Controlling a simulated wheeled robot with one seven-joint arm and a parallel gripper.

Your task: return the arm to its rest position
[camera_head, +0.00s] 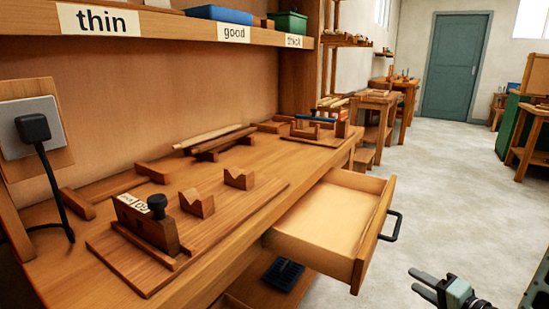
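My gripper (424,285) shows at the bottom right edge of the head view, over the floor and to the right of the open drawer (318,222). Only its end and a pale green part of my arm are in view; the rest is cut off by the frame. Two dark fingers point left with a gap between them. I see nothing held between them. The gripper is apart from the drawer and the workbench (222,243).
The empty-looking drawer sticks out from the bench, its dark handle (391,226) facing right. A wooden board (115,262) with notched blocks lies on the bench. A shelf (180,27) with labels runs above. The pale floor (447,190) is clear towards the green door (455,66).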

